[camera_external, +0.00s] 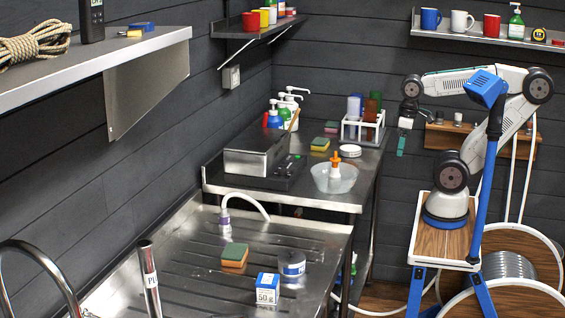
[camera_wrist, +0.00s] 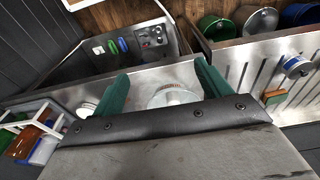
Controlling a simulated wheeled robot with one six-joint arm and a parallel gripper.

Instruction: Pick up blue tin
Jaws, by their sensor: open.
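A short round tin (camera_external: 292,264) with a grey top and a bluish side stands on the ribbed steel drainboard. It also shows at the right of the wrist view, as a blue-and-white round tin (camera_wrist: 298,67). My gripper (camera_external: 403,142) is raised at the right, beyond the counter and well apart from the tin. In the wrist view my gripper (camera_wrist: 158,84) has two green fingers spread wide, with nothing held between them. A clear bowl (camera_wrist: 173,95) shows below, between the fingers.
A blue-and-white box (camera_external: 267,289) and a sponge (camera_external: 234,256) are near the tin. A hose (camera_external: 246,200) arches behind. The bowl (camera_external: 334,177) holds an orange-topped bottle. A white rack (camera_external: 363,130) with bottles stands near my gripper. Wall shelves (camera_external: 485,40) hang above.

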